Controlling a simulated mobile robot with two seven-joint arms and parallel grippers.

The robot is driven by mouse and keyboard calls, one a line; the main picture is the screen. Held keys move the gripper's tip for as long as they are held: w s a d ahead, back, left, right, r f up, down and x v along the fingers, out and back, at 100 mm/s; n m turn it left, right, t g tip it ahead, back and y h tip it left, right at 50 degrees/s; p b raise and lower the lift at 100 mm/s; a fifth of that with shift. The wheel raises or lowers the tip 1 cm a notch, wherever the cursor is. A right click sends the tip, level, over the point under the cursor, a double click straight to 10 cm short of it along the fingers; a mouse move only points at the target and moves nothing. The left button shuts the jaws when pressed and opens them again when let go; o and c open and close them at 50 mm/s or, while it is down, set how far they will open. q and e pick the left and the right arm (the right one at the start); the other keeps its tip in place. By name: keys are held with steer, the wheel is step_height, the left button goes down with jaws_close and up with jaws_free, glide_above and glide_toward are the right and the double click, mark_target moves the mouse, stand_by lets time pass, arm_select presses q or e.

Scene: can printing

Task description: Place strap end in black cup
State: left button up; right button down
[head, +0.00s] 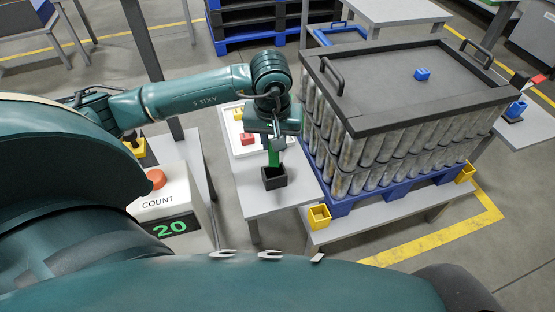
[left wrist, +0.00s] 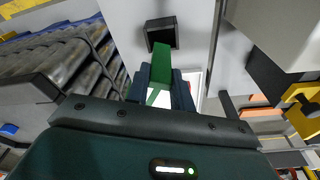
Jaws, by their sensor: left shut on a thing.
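My left gripper (head: 273,138) is shut on a green strap end (head: 274,157) and points down over the small table. The black cup (head: 274,178) stands on that table, directly below the gripper in the head view. In the left wrist view the green strap end (left wrist: 158,65) sticks out from between the fingers (left wrist: 160,85), and its tip is close to the open black cup (left wrist: 160,33). The strap overlaps the cup's near rim there; I cannot tell whether its tip is inside. My right gripper is not in view.
A white tray (head: 236,150) with red and yellow blocks lies behind the cup. To the right, a large stack of cans (head: 390,150) sits on a blue pallet, with a yellow cup (head: 319,216) at its near corner. A counter box (head: 168,215) reading 20 stands left.

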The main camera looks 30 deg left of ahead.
mark_target(274, 165)
arm_select(q)
steer(key=shift+f, duration=3.05)
steer(key=shift+f, duration=0.15)
steer(key=o, duration=1)
